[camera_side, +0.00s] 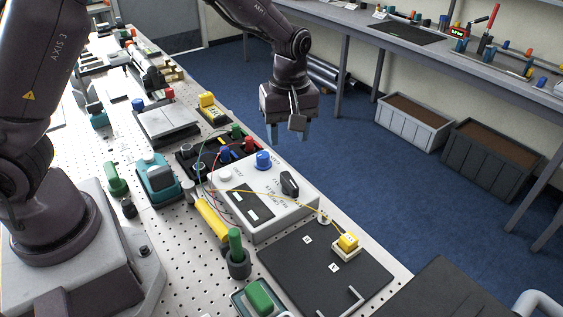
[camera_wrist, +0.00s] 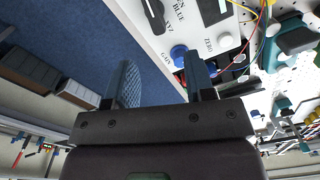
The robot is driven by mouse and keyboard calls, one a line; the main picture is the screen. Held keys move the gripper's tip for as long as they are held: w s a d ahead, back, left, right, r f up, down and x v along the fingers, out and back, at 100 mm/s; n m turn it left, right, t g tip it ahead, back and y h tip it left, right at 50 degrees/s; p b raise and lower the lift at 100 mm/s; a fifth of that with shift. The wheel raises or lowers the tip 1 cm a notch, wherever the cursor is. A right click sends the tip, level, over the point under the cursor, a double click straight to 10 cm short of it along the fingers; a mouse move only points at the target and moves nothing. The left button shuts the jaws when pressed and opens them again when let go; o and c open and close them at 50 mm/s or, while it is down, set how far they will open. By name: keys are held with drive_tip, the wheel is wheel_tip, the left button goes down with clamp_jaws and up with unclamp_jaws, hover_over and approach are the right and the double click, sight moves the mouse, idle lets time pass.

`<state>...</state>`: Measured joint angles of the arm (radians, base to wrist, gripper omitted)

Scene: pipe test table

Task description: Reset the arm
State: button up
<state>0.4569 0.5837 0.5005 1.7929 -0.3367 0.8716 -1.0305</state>
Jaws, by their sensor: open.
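My gripper (camera_side: 287,130) hangs from my arm at the upper middle of the side view. It is above and beyond the far edge of the pegboard table (camera_side: 160,225), over the blue floor. In the wrist view my gripper (camera_wrist: 165,85) has its two fingers well apart with nothing between them. The white control box (camera_side: 268,200), with a blue knob (camera_side: 263,160) and a black knob (camera_side: 289,183), stands on the table below and nearer than my gripper. The blue knob also shows in the wrist view (camera_wrist: 179,52), close beside the right finger. No contact shows.
Wires run over the box. A green-handled tool (camera_side: 236,245) stands upright in a holder. Two planter crates (camera_side: 415,122) stand on the floor. The floor under my gripper is clear.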

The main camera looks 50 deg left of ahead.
drive_tip(key=s+a+r+m+t, duration=0.1)
drive_tip(key=s+r+m+t, duration=0.2)
drive_tip(key=s+r+m, duration=0.4)
drive_tip(key=s+a+r+m+t, duration=0.1)
drive_tip(key=s+r+m+t, duration=0.1)
drive_tip(key=s+r+m, duration=0.5)
drive_tip(key=shift+s+a+r+t, duration=0.35)
drive_tip(key=shift+s+r, duration=1.25)
drive_tip(key=shift+s, duration=2.05)
drive_tip(key=shift+d, duration=0.1)
